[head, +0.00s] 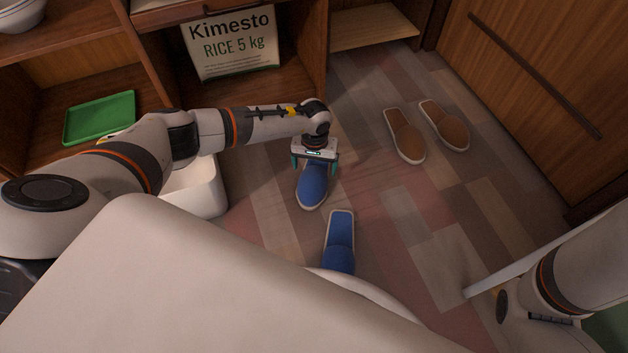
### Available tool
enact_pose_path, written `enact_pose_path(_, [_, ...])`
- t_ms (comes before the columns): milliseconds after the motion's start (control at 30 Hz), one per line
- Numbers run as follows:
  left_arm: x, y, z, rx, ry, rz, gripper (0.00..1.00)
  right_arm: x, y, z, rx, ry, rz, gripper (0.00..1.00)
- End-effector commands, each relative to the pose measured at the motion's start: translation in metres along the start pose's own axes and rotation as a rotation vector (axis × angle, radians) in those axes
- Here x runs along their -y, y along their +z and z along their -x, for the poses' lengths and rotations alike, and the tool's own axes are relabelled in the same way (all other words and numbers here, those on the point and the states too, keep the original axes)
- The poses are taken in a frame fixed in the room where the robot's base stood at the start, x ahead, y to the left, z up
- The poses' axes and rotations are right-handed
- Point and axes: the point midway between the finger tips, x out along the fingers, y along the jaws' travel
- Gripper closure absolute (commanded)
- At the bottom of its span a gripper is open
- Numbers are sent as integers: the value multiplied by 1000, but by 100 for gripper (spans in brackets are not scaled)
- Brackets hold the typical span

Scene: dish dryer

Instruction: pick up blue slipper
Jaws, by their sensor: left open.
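Two blue slippers lie on the floor in the head view. The farther blue slipper (312,188) is partly under my left gripper (315,164), which points down over its far end. The gripper is open, with one finger on each side of the slipper; I cannot tell whether they touch it. The nearer blue slipper (339,238) lies a little closer and to the right, its near end partly hidden by my own body. My right arm shows at the lower right, but its gripper is not visible.
Two brown slippers (406,135) (444,125) lie on the floor to the right. A wooden cabinet with a rice bag (234,45) and a green tray (100,117) stands at left. A white bin (197,190) is beside my left arm. The floor at centre right is clear.

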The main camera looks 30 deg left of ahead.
Motion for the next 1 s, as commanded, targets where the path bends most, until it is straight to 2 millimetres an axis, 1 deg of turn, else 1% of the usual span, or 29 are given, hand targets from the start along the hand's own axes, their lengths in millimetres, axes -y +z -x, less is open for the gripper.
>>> enact_pose_path(33, [-1,-2,-14,-2,1,0,10,-3,4,12,0,0,0,64])
enact_pose_path(200, [-1,-3,-38,-1,-1,1,10,-6,11,31,0,0,0,64])
enact_pose_path(300, [-1,-3,-41,-1,0,1,10,-7,12,33,0,0,0,64])
enact_pose_path(467, [-1,-3,-39,-1,0,1,10,-6,11,31,0,0,-1,64])
enact_pose_path(500, [-1,-3,-39,-1,0,1,11,-6,11,31,0,0,-1,64])
enact_pose_path(800, [-1,-3,-39,-1,0,1,60,-6,11,31,0,0,-1,64])
enact_pose_path(1000, [-1,-3,-38,0,0,1,60,-6,11,30,0,0,0,64])
